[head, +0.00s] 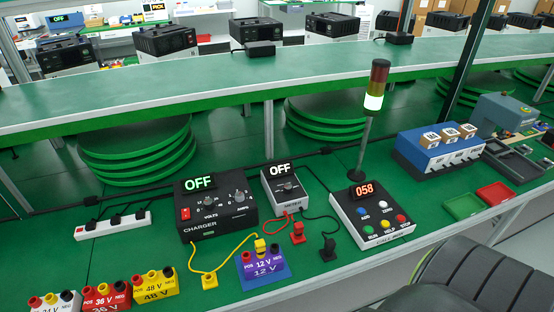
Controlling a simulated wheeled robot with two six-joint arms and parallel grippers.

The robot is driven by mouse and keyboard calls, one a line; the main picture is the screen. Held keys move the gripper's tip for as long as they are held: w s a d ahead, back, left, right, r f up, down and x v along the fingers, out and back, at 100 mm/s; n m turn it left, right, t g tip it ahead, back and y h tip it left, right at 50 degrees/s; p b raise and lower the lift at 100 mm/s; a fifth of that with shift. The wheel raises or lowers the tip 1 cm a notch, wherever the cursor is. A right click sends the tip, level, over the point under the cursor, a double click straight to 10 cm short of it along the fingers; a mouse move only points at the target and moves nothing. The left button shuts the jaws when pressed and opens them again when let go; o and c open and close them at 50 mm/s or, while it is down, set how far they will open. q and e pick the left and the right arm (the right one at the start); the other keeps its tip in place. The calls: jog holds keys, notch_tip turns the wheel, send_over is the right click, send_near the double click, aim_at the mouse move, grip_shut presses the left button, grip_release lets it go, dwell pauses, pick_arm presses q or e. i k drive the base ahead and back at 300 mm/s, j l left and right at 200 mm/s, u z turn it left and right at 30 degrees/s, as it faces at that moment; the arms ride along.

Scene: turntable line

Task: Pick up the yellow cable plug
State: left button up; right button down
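A yellow plug (209,282) stands on the green bench, in front of the black charger (215,212). A yellow cable (192,262) runs from the charger's front to around this plug. More yellow cable (238,245) curves up right to a second yellow plug (260,246), which appears seated in the purple 12 V block (262,267). I cannot tell exactly how the cable pieces join at the first plug. The charger's display reads OFF. Neither of my grippers is in view.
A red plug (297,233) and black plug (328,249) lie by the grey box (285,187). A yellow 48 V block (155,287) and red 36 V block (106,297) stand left. A call box (372,217) stands right. A raised shelf (210,85) spans behind.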

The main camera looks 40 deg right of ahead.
aim_at(260, 244)
jog(key=z, duration=1.05)
